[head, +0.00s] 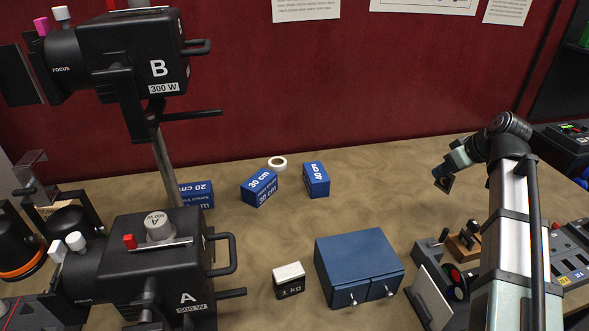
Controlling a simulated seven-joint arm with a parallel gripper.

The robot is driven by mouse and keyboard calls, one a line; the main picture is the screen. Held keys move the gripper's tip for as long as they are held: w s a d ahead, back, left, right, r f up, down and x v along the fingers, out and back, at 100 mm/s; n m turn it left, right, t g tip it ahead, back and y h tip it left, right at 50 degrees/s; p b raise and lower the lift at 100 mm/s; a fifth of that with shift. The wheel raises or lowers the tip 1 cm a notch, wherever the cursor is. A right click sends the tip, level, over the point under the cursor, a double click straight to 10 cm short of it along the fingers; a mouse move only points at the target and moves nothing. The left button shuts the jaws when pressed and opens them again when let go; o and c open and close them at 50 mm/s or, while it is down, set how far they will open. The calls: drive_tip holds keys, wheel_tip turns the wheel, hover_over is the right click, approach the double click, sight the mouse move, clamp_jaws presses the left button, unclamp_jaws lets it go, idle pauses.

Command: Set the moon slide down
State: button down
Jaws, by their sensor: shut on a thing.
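My gripper (447,172) is at the right, held in the air above the tan table, left of my arm's bend. It is shut on a small dark square slide (442,182), which hangs tilted at the fingertips. The slide is too small in this view to make out a moon picture on it. It touches nothing below.
Lamp A (150,270) stands front left, with lamp B (125,60) on a pole above. Blue marked blocks (316,180), a tape roll (277,163), a 1 kg weight (289,280) and a blue two-knob box (358,262) stand on the table (380,190). A control panel (570,258) is right.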

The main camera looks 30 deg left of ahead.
drive_tip(key=s+a+n+g, duration=0.2)
drive_tip(key=a+n, duration=0.2)
drive_tip(key=a, duration=1.9)
drive_tip(key=s+a+n+g, duration=0.1)
drive_tip(key=a+n+g, duration=0.25)
drive_tip(key=a, duration=1.95)
drive_tip(key=s+a+f+n, duration=0.1)
drive_tip(key=s+a+n, duration=0.1)
drive_tip(key=s+a, duration=0.35)
drive_tip(key=s+a+f+n, duration=0.1)
drive_tip(key=s+a, duration=0.1)
drive_tip(key=a, duration=0.7)
drive_tip(key=shift+y, duration=0.3)
drive_tip(key=shift+s+f, duration=0.15)
drive_tip(key=shift+f, duration=4.4)
drive_tip(key=c, duration=1.5)
unclamp_jaws()
drive_tip(key=shift+f, duration=0.15)
drive_tip(key=o, duration=0.5)
drive_tip(key=shift+g, duration=0.25)
